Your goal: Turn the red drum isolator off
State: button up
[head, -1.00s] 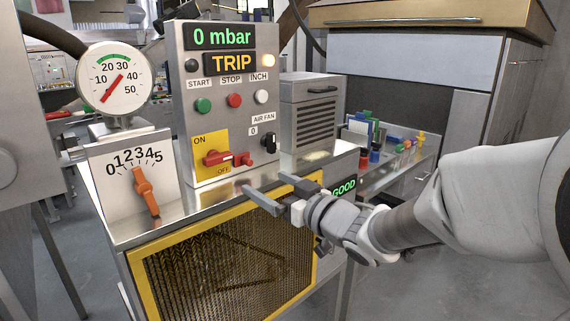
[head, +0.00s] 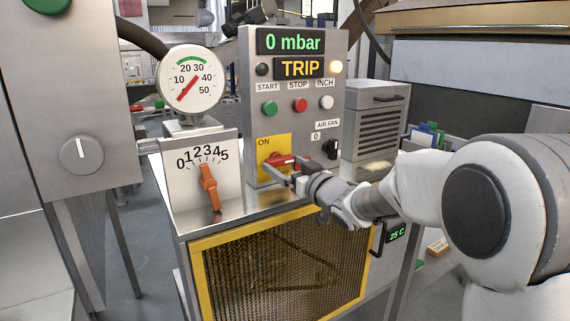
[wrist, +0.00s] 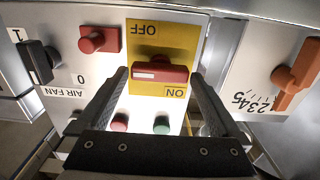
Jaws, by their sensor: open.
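The red drum isolator (head: 282,159) is on a yellow plate (head: 266,145) low on the grey control panel, partly hidden by my gripper in the head view. In the wrist view, which sees the panel upside down, its red handle (wrist: 160,73) lies horizontal across the plate, between the OFF and ON labels. My gripper (head: 281,173) is open in front of it. In the wrist view the fingers of my gripper (wrist: 158,78) reach to either side of the handle, with nothing clearly held. Whether they touch it I cannot tell.
A red block (wrist: 98,39) and the black air fan switch (wrist: 38,62) sit beside the isolator. An orange lever (head: 209,188) on a scale stands left of the panel. The display reads TRIP (head: 300,67). A yellow-framed mesh guard (head: 285,265) is below.

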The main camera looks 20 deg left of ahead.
jog(key=shift+w+a, duration=0.5)
jog(key=shift+a, duration=0.05)
jog(key=shift+c, duration=0.2)
jog(key=c, duration=1)
jog(key=shift+o, duration=0.2)
